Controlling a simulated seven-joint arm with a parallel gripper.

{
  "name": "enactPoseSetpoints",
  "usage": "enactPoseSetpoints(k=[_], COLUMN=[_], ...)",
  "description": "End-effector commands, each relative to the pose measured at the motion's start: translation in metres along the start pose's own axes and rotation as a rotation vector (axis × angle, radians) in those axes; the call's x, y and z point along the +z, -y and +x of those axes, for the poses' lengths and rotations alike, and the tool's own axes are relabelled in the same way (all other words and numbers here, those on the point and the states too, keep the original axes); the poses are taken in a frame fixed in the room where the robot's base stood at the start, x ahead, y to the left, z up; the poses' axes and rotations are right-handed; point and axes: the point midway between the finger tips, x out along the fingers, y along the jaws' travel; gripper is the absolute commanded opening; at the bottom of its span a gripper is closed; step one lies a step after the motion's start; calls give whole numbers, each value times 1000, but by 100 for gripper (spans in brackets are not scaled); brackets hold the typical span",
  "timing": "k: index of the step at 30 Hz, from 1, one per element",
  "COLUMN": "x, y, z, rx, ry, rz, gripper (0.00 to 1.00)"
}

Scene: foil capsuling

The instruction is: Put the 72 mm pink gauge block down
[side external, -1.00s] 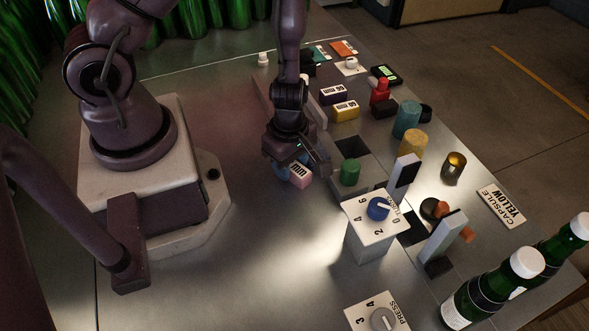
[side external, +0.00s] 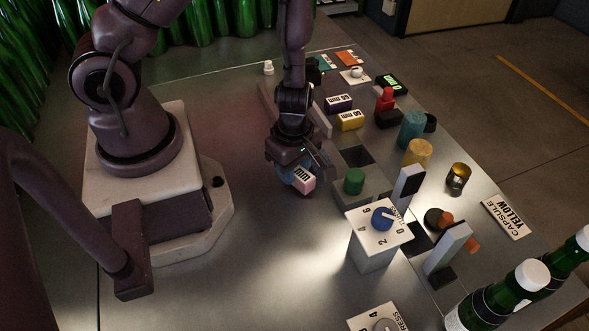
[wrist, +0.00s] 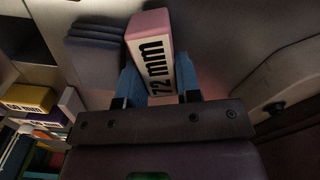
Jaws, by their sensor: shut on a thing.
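The pink gauge block (side external: 303,181), labelled 72 mm, is held in my gripper (side external: 299,178), at the left of the row of fixtures. In the wrist view the block (wrist: 150,28) is between the two blue fingers of my gripper (wrist: 160,82), with its white "72 mm" label facing the camera. The fingers are shut on its sides. The block looks tilted in the side view. I cannot tell whether its lower end touches the metal table (side external: 240,245).
A green cylinder (side external: 354,181) on a grey block and a white box with a blue dial (side external: 382,219) stand right of my gripper. Yellow (side external: 350,120) and dark purple (side external: 338,104) gauge blocks lie behind. The table left of and in front of my gripper is clear.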

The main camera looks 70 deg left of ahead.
Motion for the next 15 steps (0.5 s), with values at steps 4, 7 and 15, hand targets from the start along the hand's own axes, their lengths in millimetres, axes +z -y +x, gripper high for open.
enactPoseSetpoints(k=[4, 7, 15], x=[2, 2, 3], y=[-1, 0, -1], z=[-13, -20, -45], rx=[7, 6, 8], ry=[5, 5, 10], rz=[3, 4, 6], gripper=[2, 2, 2])
